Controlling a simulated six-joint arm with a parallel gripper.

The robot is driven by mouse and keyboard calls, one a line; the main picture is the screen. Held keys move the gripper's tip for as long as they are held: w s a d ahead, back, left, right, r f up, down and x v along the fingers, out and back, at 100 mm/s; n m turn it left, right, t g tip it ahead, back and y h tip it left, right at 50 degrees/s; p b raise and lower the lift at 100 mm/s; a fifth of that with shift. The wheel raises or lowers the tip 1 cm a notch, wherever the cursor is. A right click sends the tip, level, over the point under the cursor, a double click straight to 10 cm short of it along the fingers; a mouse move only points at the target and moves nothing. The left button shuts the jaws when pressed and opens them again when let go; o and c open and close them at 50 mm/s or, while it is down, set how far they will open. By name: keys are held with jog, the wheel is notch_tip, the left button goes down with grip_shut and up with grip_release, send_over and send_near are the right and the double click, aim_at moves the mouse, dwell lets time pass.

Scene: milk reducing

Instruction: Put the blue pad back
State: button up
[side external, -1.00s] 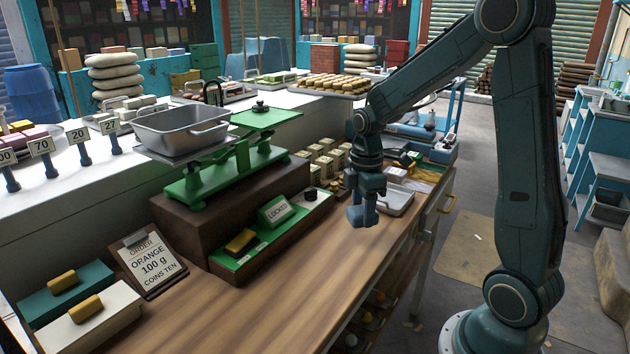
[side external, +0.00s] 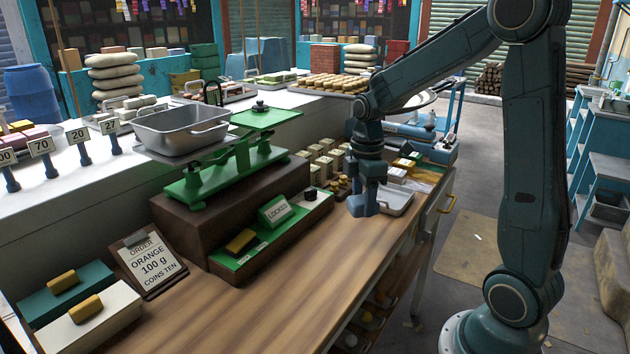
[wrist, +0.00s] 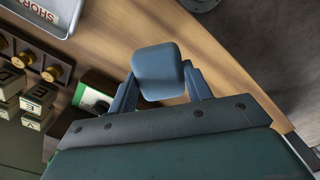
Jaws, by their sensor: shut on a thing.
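In the wrist view, my gripper (wrist: 158,88) is shut on a blue-grey block with rounded corners, which looks like the blue pad (wrist: 157,68). The pad sits between the two blue fingers and sticks out beyond their tips. In the side view, my gripper (side external: 362,200) points down above the wooden bench, to the right of the green tray and near the metal tray. There the pad's colour blends with the fingers, so its lower edge is hard to make out. I cannot tell whether it touches the bench.
A metal tray (side external: 397,201) marked SHORT lies beside my gripper. Brass knobs (wrist: 25,59) and lettered cream blocks (wrist: 38,97) stand close by. The green tray (side external: 231,264) with a LOCKED block (side external: 275,211) and the green scale (side external: 236,160) are left. The front bench is clear.

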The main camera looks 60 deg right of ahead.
jog(key=w+a+r+n, duration=0.4)
jog(key=a+r, duration=0.2)
jog(key=a, duration=0.4)
notch_tip(320, 180, up, 6)
jog(key=n, duration=0.4)
send_over(290, 291)
notch_tip(290, 291, down, 16)
jog(key=shift+r, duration=0.25)
jog(key=shift+f, duration=0.1)
jog(key=shift+f, duration=2.05)
jog(key=shift+f, duration=0.1)
jog(key=o, duration=1)
